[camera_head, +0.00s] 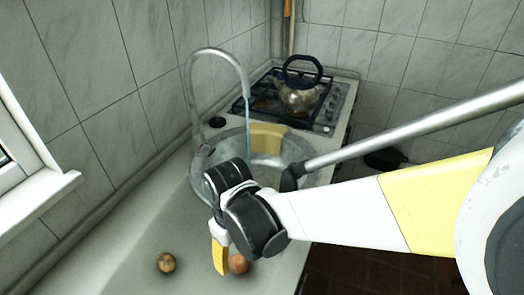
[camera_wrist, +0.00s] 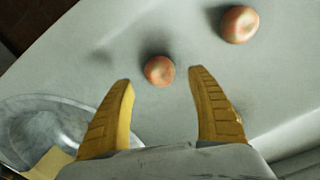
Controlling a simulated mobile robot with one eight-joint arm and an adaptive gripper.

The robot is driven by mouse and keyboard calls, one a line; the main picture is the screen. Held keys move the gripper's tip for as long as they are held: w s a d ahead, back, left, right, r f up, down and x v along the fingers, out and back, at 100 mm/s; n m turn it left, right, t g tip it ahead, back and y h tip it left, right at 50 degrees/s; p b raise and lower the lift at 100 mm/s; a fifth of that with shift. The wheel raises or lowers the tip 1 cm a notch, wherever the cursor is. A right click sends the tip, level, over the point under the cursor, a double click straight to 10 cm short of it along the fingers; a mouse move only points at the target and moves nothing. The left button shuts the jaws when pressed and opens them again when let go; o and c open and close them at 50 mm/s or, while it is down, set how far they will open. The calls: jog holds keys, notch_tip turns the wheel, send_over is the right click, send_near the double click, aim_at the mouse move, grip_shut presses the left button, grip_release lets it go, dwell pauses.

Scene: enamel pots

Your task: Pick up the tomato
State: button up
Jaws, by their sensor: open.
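Two round reddish fruits lie on the light counter. One, which looks like the tomato (camera_head: 239,264), is redder and partly hidden behind my gripper (camera_head: 222,260) in the head view. In the wrist view the tomato (camera_wrist: 159,71) sits between the tips of my open yellow fingers (camera_wrist: 162,78), with a gap on each side. The other round fruit (camera_head: 166,263) is browner in the head view and lies to the left, clear of my gripper. It also shows at the upper right in the wrist view (camera_wrist: 239,24). I cannot tell for certain what kind it is.
A round metal sink (camera_head: 205,160) with a curved tap (camera_head: 222,54) lies beyond my gripper. A stove (camera_head: 335,112) with a kettle (camera_head: 299,95) stands behind it. The tiled wall (camera_head: 110,95) and window sill (camera_head: 45,200) border the left. The counter around the fruits is clear.

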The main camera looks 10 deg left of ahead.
aim_at(238, 260)
notch_tip(238, 260, down, 5)
jog(key=shift+r+b, duration=0.1)
jog(key=shift+b, duration=1.15)
jog(key=shift+r, duration=0.1)
jog(key=shift+s, duration=0.1)
jog(key=c, duration=1.3)
